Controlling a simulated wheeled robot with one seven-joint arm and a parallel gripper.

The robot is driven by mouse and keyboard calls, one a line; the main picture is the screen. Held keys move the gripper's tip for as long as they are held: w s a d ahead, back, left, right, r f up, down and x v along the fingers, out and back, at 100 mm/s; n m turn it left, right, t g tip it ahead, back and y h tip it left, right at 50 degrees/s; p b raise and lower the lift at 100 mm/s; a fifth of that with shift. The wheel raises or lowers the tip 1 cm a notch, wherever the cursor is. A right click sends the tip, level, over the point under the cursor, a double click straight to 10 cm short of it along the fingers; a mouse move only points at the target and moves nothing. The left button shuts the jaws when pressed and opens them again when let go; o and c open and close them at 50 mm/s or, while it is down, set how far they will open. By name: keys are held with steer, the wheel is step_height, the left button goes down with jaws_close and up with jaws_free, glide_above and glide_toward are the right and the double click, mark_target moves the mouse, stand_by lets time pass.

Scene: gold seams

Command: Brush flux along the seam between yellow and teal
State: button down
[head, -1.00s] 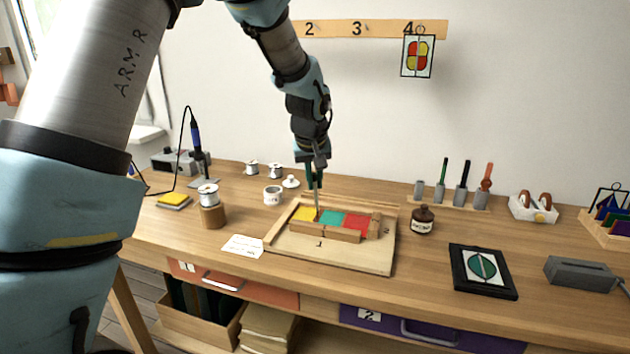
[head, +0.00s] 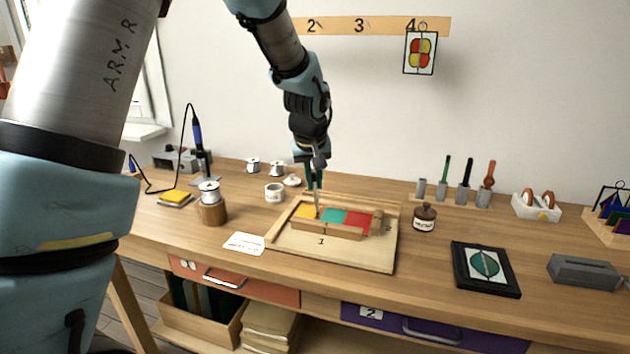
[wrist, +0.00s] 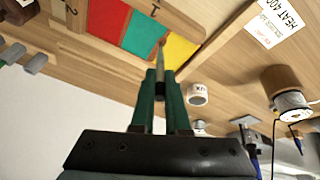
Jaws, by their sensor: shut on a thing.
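My gripper (head: 314,186) points down over the wooden board and is shut on a thin flux brush (head: 317,201). In the wrist view the brush (wrist: 160,60) runs out from between the green fingers (wrist: 159,92). Its tip is at the boundary between the yellow piece (wrist: 181,50) and the teal piece (wrist: 142,33). I cannot tell whether it touches the glass. In the head view the yellow (head: 304,212), teal (head: 333,216) and red (head: 358,222) pieces lie in a row inside wooden strips on the board (head: 350,258).
A white cup (head: 275,193) and a solder spool on a wooden stand (head: 211,210) are to the left. A soldering iron (head: 197,137) stands at the back left. A white card (head: 244,244) lies front left.

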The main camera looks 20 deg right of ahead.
steer(key=shift+s+a+b, duration=0.5)
steer(key=shift+s+a, duration=0.55)
steer(key=shift+s, duration=0.1)
stand_by(0.8)
step_height(320, 180, up, 6)
steer(key=p, duration=0.4)
stand_by(0.5)
stand_by(0.4)
